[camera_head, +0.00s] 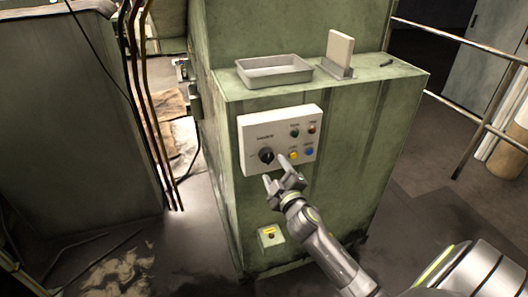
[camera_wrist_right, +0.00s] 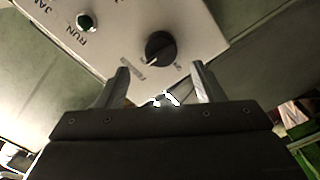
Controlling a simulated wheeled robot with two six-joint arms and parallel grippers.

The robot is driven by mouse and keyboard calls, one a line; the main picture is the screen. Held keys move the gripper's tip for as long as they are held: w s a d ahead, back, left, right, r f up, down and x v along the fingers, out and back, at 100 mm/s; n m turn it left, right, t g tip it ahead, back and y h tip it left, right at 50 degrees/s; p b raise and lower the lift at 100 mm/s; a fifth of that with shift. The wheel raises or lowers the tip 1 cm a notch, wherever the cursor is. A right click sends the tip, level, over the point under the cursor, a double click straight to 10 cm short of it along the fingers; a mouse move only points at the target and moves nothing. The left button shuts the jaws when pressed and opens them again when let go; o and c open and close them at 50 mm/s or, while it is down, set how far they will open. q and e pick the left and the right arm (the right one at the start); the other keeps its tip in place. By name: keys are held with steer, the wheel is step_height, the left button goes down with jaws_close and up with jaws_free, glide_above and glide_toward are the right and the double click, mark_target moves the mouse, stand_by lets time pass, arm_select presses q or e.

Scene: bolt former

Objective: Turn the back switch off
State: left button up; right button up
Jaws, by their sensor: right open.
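A white control panel (camera_head: 250,130) is on the front of the green machine. It carries a black rotary knob (camera_head: 266,156), which shows closer in the right wrist view (camera_wrist_right: 159,48) with its pointer toward the lower left there. Which switch is the back one cannot be told from the labels. My right gripper (camera_head: 275,168) is open, with its fingers just in front of the panel by the knob. In the right wrist view the knob appears between and beyond the fingertips (camera_wrist_right: 160,76). Contact with the knob cannot be seen. My left gripper is out of view.
The panel has several small coloured buttons, one of them blue (camera_head: 309,152). A grey tray (camera_head: 274,80) and an upright beige block (camera_head: 339,50) stand on top. A metal railing (camera_head: 478,130) is at right.

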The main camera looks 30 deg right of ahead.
mark_target(269, 159)
steer(key=x, duration=0.3)
steer(key=b+x, duration=0.1)
steer(key=x, duration=0.2)
steer(key=shift+w+d+f+b, duration=0.1)
steer(key=shift+w+f+b, duration=0.15)
steer(key=shift+w+b, duration=0.1)
steer(key=m+b, duration=0.1)
steer(key=m, duration=0.2)
steer(key=m+b, duration=0.1)
steer(key=shift+s+f+m+b, duration=0.1)
steer(key=shift+s+m+b, duration=0.2)
steer(key=shift+m+b, duration=0.4)
steer(key=shift+m, duration=0.3)
steer(key=shift+m+b, duration=0.55)
steer(key=shift+m, duration=0.65)
steer(key=shift+r+m+b, duration=0.25)
steer(key=shift+m+b, duration=0.15)
steer(key=shift+m, duration=1)
steer(key=shift+c, duration=0.3)
